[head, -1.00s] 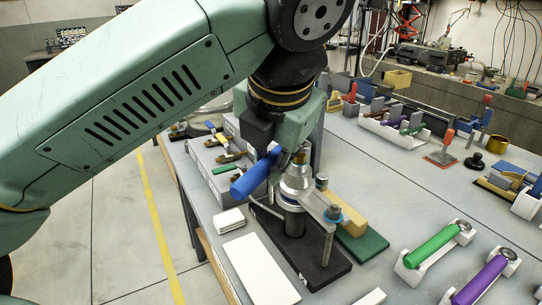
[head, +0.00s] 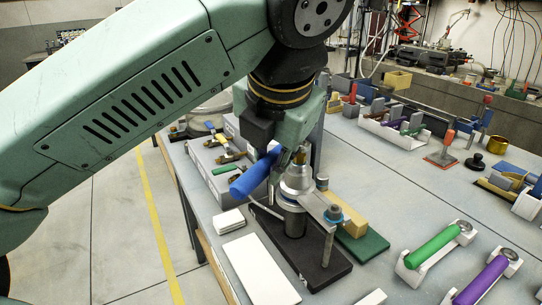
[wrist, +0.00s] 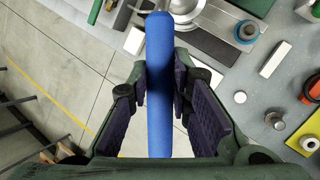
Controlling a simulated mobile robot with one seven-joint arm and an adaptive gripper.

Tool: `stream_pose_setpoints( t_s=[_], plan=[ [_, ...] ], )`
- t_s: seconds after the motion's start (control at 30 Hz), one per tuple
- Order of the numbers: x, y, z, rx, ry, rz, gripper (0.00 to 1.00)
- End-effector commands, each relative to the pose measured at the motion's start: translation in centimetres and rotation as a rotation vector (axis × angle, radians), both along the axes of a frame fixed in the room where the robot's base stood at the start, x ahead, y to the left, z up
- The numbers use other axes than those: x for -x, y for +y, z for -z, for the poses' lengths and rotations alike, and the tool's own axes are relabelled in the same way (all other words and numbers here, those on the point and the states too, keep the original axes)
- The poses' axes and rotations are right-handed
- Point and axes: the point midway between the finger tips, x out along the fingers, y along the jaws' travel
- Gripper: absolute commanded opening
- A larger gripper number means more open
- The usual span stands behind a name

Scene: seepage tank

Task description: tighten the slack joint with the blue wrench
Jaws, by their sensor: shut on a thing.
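The blue wrench (head: 254,175) shows its thick blue handle in the head view, beside the top of a metal fitting (head: 296,186) on a dark base plate (head: 325,273). My gripper (head: 276,152) is shut on the handle. In the wrist view the blue handle (wrist: 159,85) runs upright between the two dark finger pads of my gripper (wrist: 162,98). The wrench's head is hidden behind my gripper and the fitting, so I cannot tell whether it sits on the joint.
Green (head: 432,247) and purple (head: 483,281) handled wrenches lie in white cradles at the right. A yellow block (head: 350,222) on a green plate (head: 364,248) stands close to the fitting. White slabs (head: 260,270) lie in front. The grey table's middle right is largely clear.

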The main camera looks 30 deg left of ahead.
Motion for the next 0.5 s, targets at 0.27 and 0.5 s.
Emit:
stream_pose_setpoints(
  t_s=[0.27,0.5],
  plan=[
    [0.0,0.0,0.7,0.000,-0.001,0.000,0.00],
    [0.0,0.0,1.3,0.000,-0.001,0.000,0.00]
  ],
)
